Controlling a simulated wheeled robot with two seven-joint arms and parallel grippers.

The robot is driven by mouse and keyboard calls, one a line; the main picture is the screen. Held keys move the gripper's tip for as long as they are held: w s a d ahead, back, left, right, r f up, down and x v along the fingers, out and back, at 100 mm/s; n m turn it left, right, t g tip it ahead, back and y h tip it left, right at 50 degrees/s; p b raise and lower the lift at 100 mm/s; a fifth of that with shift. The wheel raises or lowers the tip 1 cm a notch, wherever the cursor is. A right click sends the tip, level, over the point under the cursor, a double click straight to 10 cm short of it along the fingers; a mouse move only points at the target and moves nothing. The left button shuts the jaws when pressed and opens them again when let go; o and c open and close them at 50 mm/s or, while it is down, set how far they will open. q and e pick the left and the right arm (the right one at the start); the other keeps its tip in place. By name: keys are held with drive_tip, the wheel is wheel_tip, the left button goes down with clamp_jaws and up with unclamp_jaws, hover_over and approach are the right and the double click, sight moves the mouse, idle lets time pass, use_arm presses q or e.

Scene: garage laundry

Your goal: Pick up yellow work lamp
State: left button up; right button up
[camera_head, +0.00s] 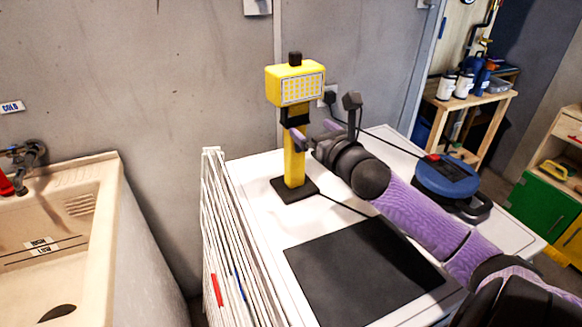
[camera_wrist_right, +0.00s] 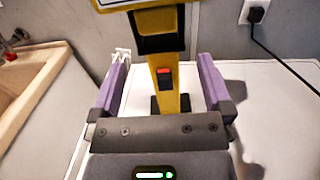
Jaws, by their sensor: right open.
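The yellow work lamp (camera_head: 294,160) stands upright on its dark square base on the white appliance top in the head view. Its yellow head with a light panel faces right and forward, and a dark bracket joins head and post. My right gripper (camera_head: 300,138) is at the upper post, just below the head. In the right wrist view the lamp post (camera_wrist_right: 168,88), with a red switch, stands between the open fingers of the right gripper (camera_wrist_right: 163,78), with a gap on both sides. The top of the lamp head is cut off there. My left gripper is not in view.
A black mat (camera_head: 362,275) lies on the white top (camera_head: 262,236). A blue cable reel (camera_head: 446,176) sits to the right, past my right arm. A folded drying rack (camera_head: 222,240) and a beige sink (camera_head: 95,215) are at left. The wall is close behind the lamp.

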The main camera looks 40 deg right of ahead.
sight(295, 113)
drive_tip(key=b+x, duration=0.1)
drive_tip(key=x, duration=0.6)
drive_tip(key=shift+r+b, duration=0.2)
drive_tip(key=shift+b, duration=0.15)
drive_tip(key=shift+w, duration=0.55)
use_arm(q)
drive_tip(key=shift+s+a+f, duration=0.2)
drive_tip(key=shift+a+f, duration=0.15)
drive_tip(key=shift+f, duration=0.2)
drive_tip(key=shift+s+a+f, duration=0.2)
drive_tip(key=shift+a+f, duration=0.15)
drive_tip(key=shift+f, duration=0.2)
use_arm(e)
drive_tip(key=c, duration=1)
clamp_jaws()
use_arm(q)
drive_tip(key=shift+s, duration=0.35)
use_arm(e)
drive_tip(key=shift+r, duration=0.1)
